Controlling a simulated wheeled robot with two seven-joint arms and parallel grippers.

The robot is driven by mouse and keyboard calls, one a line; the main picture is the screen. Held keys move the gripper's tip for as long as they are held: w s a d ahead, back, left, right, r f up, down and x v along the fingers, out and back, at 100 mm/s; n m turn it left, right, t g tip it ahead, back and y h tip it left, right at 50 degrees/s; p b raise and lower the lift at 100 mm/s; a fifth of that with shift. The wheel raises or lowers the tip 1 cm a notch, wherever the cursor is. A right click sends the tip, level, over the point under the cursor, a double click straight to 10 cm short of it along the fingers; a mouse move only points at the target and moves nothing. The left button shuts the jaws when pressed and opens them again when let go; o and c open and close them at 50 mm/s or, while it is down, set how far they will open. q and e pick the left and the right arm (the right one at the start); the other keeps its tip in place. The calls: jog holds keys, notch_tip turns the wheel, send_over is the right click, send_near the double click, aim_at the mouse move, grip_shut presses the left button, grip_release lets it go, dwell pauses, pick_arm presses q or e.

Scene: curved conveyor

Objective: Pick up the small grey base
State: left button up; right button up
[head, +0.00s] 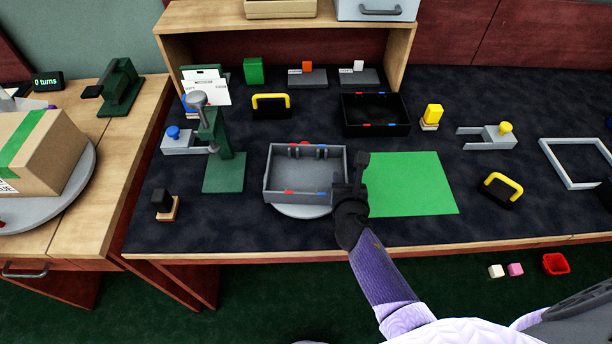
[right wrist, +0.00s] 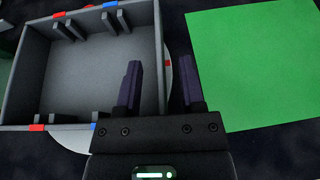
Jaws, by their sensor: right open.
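The small grey base (head: 282,187) is an open, walled tray with red and blue marks on its edges. It sits on a round light-grey disc (head: 300,211) near the front middle of the dark work surface. It also shows in the right wrist view (right wrist: 88,80), with short upright tabs inside. My right gripper (head: 352,185) is at the base's right side. In the right wrist view my right gripper (right wrist: 160,85) is open, one finger on each side of the right wall in the picture. I cannot tell if either finger touches it. My left gripper is not in view.
A green mat (head: 415,185) lies right of the base. A green press-like stand (head: 222,165) rises close on its left. A black open tray (head: 376,133) is behind. A yellow-handled black piece (head: 500,190) lies right. The mat is clear.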

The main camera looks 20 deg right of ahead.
grip_shut()
dwell(1.3)
